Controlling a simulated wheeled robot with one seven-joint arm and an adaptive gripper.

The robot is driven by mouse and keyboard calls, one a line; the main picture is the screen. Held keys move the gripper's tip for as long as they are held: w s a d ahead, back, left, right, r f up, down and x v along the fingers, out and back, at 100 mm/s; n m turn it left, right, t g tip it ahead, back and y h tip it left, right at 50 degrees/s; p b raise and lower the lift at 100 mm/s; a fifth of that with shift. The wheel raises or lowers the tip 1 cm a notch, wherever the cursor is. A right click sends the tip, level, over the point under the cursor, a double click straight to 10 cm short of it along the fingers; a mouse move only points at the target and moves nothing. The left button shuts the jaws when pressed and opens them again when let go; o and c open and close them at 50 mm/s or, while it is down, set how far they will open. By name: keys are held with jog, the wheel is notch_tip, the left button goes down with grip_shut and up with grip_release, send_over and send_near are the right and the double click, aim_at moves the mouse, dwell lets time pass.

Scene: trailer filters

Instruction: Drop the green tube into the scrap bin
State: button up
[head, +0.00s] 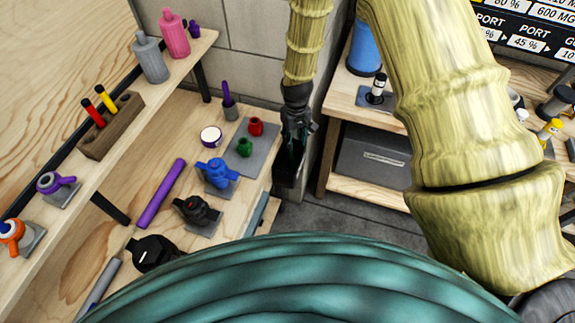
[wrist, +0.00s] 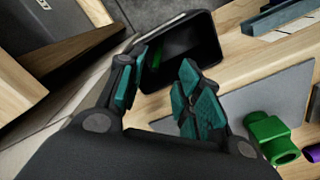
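The scrap bin is a black open box (head: 288,172) at the right end of the workbench in the head view. In the wrist view the bin (wrist: 206,42) lies just beyond my fingertips, its opening facing me. My gripper (head: 297,132) hangs over the bin. In the wrist view my gripper (wrist: 160,88) has its teal-padded fingers apart, with nothing between them. A narrow green piece (wrist: 156,57) shows inside the dark bin, partly hidden by the left finger. It may be the green tube; I cannot tell its full shape.
A grey mat (head: 262,139) beside the bin carries a green fitting (head: 244,147) and a red fitting (head: 256,126). A purple tube (head: 160,196) and a blue valve (head: 216,172) lie on the bench. A second shelf (head: 343,104) stands right of the bin, across a floor gap.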

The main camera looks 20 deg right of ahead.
notch_tip(320, 180, up, 12)
dwell(0.7)
dwell(0.4)
jog(key=s+f+b, duration=0.1)
jog(key=s+f, duration=0.9)
jog(key=f, duration=0.3)
jog(key=s+d+f+m+b, duration=0.1)
jog(key=s+f, duration=0.5)
jog(key=s, duration=0.7)
jog(key=s+d+f+m+b, duration=0.1)
jog(key=s+d+f, duration=0.1)
jog(key=s+f, duration=0.5)
jog(key=s, duration=0.6)
jog(key=shift+s+d+f+m, duration=0.15)
jog(key=shift+d+m, duration=0.05)
jog(key=shift+m, duration=0.1)
jog(key=shift+a, duration=0.1)
